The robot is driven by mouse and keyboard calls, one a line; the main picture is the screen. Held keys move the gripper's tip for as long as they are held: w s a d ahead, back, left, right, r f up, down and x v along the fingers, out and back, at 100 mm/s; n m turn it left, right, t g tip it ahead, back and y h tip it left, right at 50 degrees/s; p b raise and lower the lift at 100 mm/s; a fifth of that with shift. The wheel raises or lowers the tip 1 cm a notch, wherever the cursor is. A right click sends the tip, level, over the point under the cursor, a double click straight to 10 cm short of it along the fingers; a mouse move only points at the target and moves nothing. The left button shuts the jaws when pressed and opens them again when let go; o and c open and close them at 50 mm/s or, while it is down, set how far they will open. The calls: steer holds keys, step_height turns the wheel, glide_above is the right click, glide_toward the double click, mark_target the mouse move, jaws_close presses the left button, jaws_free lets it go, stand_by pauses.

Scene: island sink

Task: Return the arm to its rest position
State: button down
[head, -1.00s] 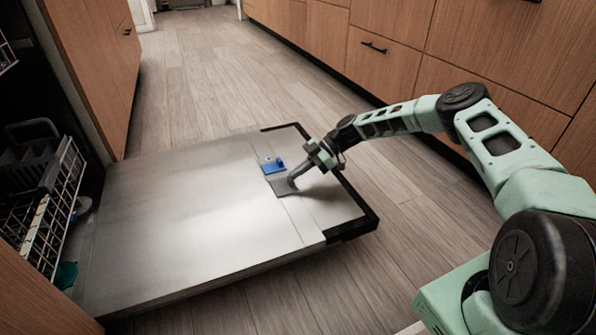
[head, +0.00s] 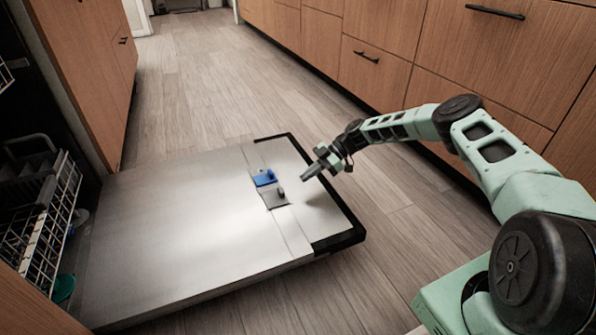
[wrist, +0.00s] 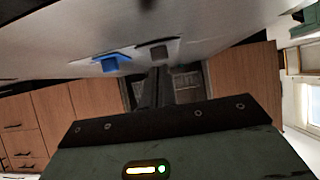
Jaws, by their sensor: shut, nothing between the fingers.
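My gripper (head: 306,174) is shut and empty. It hangs above the outer part of the open dishwasher door (head: 170,220), to the right of the door's grey dispenser flap (head: 275,200) and blue dispenser piece (head: 264,178). It appears apart from the door surface. In the wrist view the shut fingers (wrist: 157,80) point away from the camera, with the blue piece (wrist: 110,64) and the grey flap (wrist: 158,52) beyond them on the door.
The dishwasher's wire rack (head: 50,225) is at the left, inside the opening. Wooden drawers (head: 375,65) with black handles line the right side behind my arm. The wooden floor (head: 200,90) is clear beyond the door.

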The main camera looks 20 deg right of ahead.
steer(key=shift+d+f, duration=0.3)
steer(key=shift+d, duration=0.55)
steer(key=shift+d+f, duration=0.3)
steer(key=shift+d, duration=0.5)
steer(key=s+a+r+g+h+p, duration=0.2)
steer(key=s+a+r+p, duration=0.1)
steer(key=a+r, duration=0.7)
steer(key=s+a+r+g+h+p, duration=0.1)
steer(key=s+a+r+h+p, duration=0.15)
steer(key=a+r, duration=0.7)
steer(key=s+a+r+m+h+p, duration=0.3)
steer(key=s+a+r, duration=0.4)
steer(key=s+r, duration=0.5)
steer(key=s+d+r+m+t+h+p, duration=0.15)
steer(key=s+r, duration=0.25)
steer(key=s, duration=0.5)
steer(key=s+d+r+m+t+h+p, duration=0.1)
steer(key=s+d+r+m+p, duration=0.2)
steer(key=s, duration=0.5)
steer(key=s+d+r+m+t+h+p, duration=0.1)
steer(key=s+r+m, duration=0.3)
steer(key=s, duration=0.5)
step_height(320, 180, up, 39)
steer(key=n+p, duration=0.1)
steer(key=p, duration=3.7)
steer(key=shift+w+a+f, duration=0.15)
steer(key=shift+w+a, duration=0.1)
steer(key=shift+a, duration=0.1)
steer(key=shift+a+g, duration=0.1)
steer(key=shift+g, duration=0.15)
